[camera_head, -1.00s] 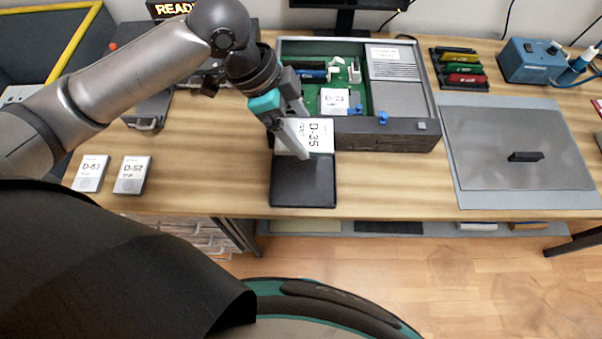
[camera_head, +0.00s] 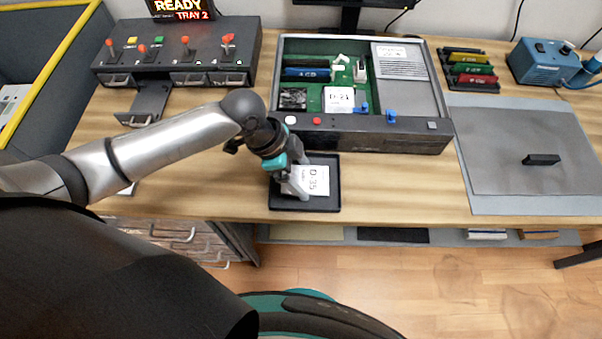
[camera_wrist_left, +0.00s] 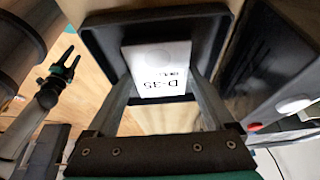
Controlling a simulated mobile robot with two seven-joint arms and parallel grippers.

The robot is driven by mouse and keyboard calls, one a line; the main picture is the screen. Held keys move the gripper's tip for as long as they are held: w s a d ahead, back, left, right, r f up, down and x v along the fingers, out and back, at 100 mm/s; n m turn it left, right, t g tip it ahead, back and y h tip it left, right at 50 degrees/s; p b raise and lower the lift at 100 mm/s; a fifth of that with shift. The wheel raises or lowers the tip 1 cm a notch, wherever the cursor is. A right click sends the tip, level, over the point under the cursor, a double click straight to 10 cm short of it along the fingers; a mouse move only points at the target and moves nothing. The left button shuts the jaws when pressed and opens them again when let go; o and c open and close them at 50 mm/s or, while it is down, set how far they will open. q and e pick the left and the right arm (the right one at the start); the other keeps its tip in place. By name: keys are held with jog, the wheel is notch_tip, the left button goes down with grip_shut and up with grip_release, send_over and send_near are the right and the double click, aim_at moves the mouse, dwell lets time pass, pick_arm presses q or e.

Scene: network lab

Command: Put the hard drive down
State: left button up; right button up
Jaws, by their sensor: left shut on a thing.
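The hard drive (camera_head: 317,180), a white slab labelled D-35, is between the fingers of my left gripper (camera_head: 297,187). It lies over the inside of the black square tray (camera_head: 305,207) on the wooden table. In the left wrist view the drive (camera_wrist_left: 160,72) shows label up, with a finger of the gripper (camera_wrist_left: 165,88) along each side. The black tray (camera_wrist_left: 95,32) surrounds its far end there. I cannot tell whether the drive touches the tray floor. My left gripper is shut on the drive.
An open server chassis (camera_head: 422,141) holding a D-21 drive (camera_head: 340,99) stands just behind the tray. A dock with red levers (camera_head: 185,45) and a pulled-out drawer (camera_head: 150,100) stands back left. A grey mat (camera_head: 490,203) lies right. Bare table lies between tray and mat.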

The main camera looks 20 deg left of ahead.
pick_arm(q)
jog(key=shift+f, duration=0.1)
jog(key=o, duration=1.3)
jog(key=p+v, duration=0.3)
jog(key=v, duration=0.9)
